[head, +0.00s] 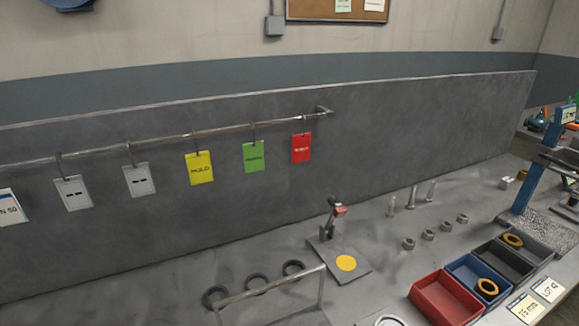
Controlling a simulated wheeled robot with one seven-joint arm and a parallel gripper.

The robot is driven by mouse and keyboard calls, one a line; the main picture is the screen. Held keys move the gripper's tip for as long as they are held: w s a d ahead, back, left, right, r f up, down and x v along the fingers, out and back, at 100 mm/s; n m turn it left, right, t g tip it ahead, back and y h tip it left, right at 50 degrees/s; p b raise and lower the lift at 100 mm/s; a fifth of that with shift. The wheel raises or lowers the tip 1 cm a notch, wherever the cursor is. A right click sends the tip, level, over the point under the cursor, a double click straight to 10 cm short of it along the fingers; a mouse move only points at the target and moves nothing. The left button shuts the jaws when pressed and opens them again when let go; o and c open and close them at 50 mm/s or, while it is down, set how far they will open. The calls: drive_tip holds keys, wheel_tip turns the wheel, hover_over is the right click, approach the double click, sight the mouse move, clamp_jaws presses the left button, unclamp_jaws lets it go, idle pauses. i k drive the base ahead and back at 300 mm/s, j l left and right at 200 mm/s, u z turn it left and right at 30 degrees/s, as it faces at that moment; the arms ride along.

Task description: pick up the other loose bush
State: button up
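Two brass-coloured rings that look like bushes are in view. One bush (487,287) lies at the near right end of the blue bin (459,283). The other bush (512,240) is at the far end of the dark grey bin (521,272). Three dark rings (256,282) stand or lean in a row behind a metal bar frame (272,292); I cannot tell whether they are bushes. My gripper is not in view.
A red bin (431,302) stands left of the blue one. Several nuts (428,235) and upright bolts (412,198) stand behind the bins. A plate with a yellow disc (346,263) carries a red-tipped clamp (338,211). Coloured tags (254,157) hang from a rail.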

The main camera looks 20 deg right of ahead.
sight(522, 172)
drive_tip(key=l+z, duration=0.2)
drive_tip(key=z, duration=0.25)
drive_tip(key=l+z, duration=0.2)
drive_tip(key=z, duration=0.25)
drive_tip(key=l+z, duration=0.15)
drive_tip(key=z, duration=0.3)
drive_tip(key=i+l+u, duration=0.25)
drive_tip(key=i+l, duration=0.65)
drive_tip(key=i, duration=0.15)
drive_tip(key=i+l+u, duration=0.25)
drive_tip(key=i+l, duration=0.7)
drive_tip(key=l, duration=0.2)
drive_tip(key=j+u, duration=0.25)
drive_tip(key=l, duration=0.1)
